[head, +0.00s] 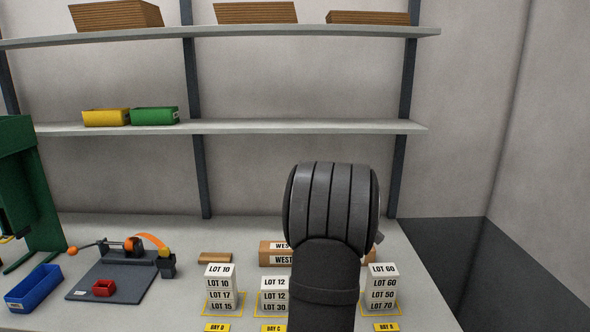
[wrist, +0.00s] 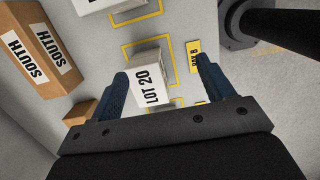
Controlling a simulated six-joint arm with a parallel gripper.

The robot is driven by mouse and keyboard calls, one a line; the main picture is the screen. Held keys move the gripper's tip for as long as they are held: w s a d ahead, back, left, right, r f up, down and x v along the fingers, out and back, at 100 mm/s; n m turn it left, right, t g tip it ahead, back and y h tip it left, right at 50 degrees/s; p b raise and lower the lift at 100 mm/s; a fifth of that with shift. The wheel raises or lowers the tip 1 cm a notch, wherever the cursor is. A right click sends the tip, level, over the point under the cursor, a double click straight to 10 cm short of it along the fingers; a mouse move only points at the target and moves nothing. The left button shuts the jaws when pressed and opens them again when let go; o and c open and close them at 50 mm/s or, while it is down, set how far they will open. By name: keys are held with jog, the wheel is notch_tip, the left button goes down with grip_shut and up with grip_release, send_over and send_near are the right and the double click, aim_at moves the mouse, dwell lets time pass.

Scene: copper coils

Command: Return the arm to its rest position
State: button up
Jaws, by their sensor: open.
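My arm (head: 325,230) rises in the middle of the head view, its dark links hiding part of the bench behind; my gripper's fingers do not show there. In the wrist view my gripper (wrist: 161,68) is open, with one blue finger on each side of a white LOT 20 box (wrist: 150,88). The box looks ungripped, with a clear gap to the right finger. How far the fingertips are from it in depth I cannot tell. The box stands near a yellow floor outline (wrist: 126,50) and a yellow bay tag (wrist: 193,55).
White lot stacks stand at left (head: 220,287), centre (head: 273,296) and right (head: 382,287) of the bench. Brown boxes (head: 273,253) lie behind. A coil fixture (head: 115,275), blue bin (head: 33,288) and green press (head: 30,190) are left. Shelves (head: 240,126) span the back wall.

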jog(key=s+d+r, duration=0.4)
jog(key=d, duration=0.1)
jog(key=w+a+r, duration=0.1)
jog(key=a+r, duration=0.1)
jog(key=a, duration=0.5)
jog(key=w+a+r, duration=0.2)
jog(key=a, duration=0.6)
jog(key=w+a+f, duration=0.1)
jog(key=a+f, duration=0.1)
jog(key=a, duration=0.1)
jog(key=w+a+f, duration=0.2)
jog(key=a, duration=0.1)
jog(key=w+a+f, duration=0.1)
jog(key=a+f, duration=0.1)
jog(key=a, duration=0.1)
jog(key=shift+w+a+f, duration=0.15)
jog(key=shift+a+f, duration=0.2)
jog(key=shift+f, duration=0.05)
jog(key=shift+w+a+f, duration=0.1)
jog(key=shift+a+f, duration=0.05)
jog(key=shift+f, duration=0.3)
jog(key=shift+w+a+f, duration=0.1)
jog(key=shift+a+f, duration=0.05)
jog(key=shift+f, duration=0.85)
